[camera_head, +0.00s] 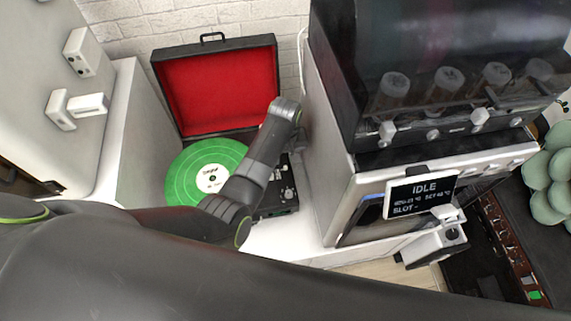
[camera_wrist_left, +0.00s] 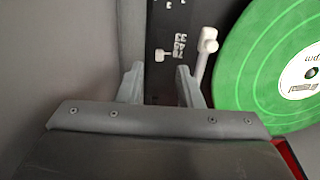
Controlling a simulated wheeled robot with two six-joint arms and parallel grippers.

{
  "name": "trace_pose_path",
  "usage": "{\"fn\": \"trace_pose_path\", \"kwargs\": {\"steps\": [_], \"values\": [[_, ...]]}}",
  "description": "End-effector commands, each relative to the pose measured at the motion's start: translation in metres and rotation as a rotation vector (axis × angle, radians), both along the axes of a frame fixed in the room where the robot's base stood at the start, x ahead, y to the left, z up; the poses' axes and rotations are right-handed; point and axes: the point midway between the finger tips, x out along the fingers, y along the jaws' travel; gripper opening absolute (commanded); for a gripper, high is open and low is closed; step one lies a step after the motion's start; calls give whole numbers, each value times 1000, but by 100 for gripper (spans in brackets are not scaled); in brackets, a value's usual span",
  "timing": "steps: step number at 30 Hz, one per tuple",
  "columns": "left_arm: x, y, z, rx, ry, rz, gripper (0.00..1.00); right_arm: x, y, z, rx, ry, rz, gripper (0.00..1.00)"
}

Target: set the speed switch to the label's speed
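The record player shows in the head view with its black case's red-lined lid (camera_head: 217,92) open. A green record (camera_head: 185,177) with a white label (camera_head: 212,178) lies on it; the label's print is too small to read surely. In the left wrist view, the small pale speed switch (camera_wrist_left: 160,55) sits on the black deck beside a column of white speed numbers (camera_wrist_left: 180,45), level with the end nearest my gripper. My left gripper (camera_wrist_left: 160,68) is open and empty, its fingertips to either side of the switch and short of it. In the head view its fingers are hidden. My right gripper is not in view.
The white tonearm (camera_wrist_left: 206,48) stands close by my right-hand finger in the wrist view, beside the record (camera_wrist_left: 270,65). In the head view, a white cabinet side (camera_head: 328,150) stands close to the player's right. A display (camera_head: 422,190) reads IDLE.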

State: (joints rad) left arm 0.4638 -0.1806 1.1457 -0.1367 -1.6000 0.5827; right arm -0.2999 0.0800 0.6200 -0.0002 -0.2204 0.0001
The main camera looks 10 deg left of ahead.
Motion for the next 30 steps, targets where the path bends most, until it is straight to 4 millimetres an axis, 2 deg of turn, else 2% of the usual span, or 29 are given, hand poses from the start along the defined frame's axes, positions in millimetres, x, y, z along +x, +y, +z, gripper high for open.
{"fn": "trace_pose_path", "kwargs": {"steps": [1,3,7,12,20,22,28,30], "values": [[0,0,-12,1,2,-1,33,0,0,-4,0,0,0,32],[0,0,-23,1,1,-1,33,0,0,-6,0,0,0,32],[0,0,-37,1,0,-1,33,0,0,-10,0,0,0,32],[1,0,-46,1,-2,0,33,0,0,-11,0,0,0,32],[1,0,-46,0,-2,0,33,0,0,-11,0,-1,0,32],[1,0,-46,0,-2,0,28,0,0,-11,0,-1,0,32],[1,0,-46,1,-2,0,1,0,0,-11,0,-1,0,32],[1,0,-46,1,-2,0,0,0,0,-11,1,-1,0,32]]}}
